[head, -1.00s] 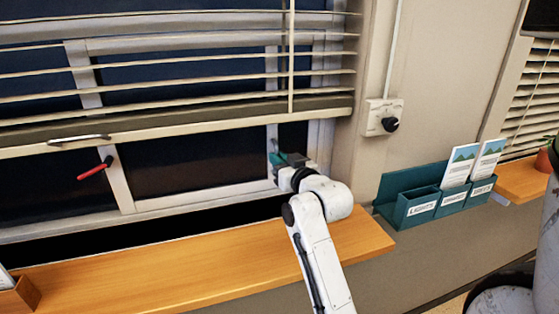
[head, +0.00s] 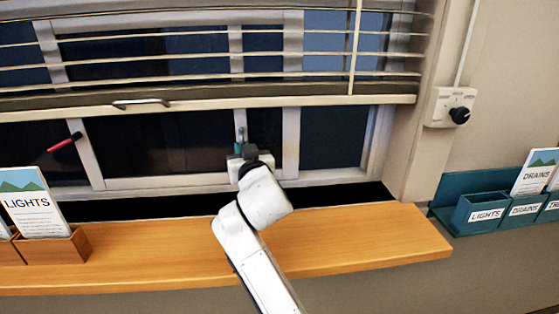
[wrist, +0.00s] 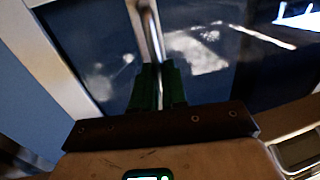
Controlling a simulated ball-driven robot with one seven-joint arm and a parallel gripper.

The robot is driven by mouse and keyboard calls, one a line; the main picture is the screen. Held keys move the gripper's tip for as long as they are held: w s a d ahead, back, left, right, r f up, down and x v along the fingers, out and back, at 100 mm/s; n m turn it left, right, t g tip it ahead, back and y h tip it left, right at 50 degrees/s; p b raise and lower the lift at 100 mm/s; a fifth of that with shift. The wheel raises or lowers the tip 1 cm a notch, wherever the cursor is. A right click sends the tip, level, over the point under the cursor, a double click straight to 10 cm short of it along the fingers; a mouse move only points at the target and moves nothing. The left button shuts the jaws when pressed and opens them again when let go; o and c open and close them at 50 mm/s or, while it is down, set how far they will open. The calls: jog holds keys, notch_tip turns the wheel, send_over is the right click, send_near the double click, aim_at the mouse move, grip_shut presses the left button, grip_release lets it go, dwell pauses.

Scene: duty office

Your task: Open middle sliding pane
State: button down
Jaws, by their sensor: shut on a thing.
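The sliding pane (head: 160,145) is dark glass in a pale frame, under a partly raised blind. Its right stile (head: 290,145) stands clear of the window's right jamb (head: 377,145), with a bluer gap (head: 333,137) between them. A red handle (head: 65,142) sticks out by its left stile (head: 90,155). My gripper (head: 240,140) is at the right part of the pane. In the wrist view its green fingers (wrist: 158,88) are closed around an upright metal handle bar (wrist: 152,35).
The blind's bottom rail (head: 220,103) hangs just above my gripper. A wooden sill (head: 350,235) runs below, with a card holder (head: 60,245) at left. A wall switch (head: 450,107) and teal card rack (head: 485,213) are at right.

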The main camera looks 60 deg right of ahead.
aim_at(214, 143)
jog(key=w+a+b, duration=0.1)
jog(key=w+a, duration=0.1)
jog(key=w+a+b, duration=0.1)
jog(key=w+a, duration=0.1)
jog(key=w, duration=0.1)
jog(key=shift+a, duration=0.2)
jog(key=c, duration=1.2)
grip_release()
jog(key=shift+o, duration=0.2)
jog(key=b+v, duration=0.1)
jog(key=v, duration=0.9)
jog(key=shift+s+a, duration=0.25)
jog(key=shift+f, duration=0.1)
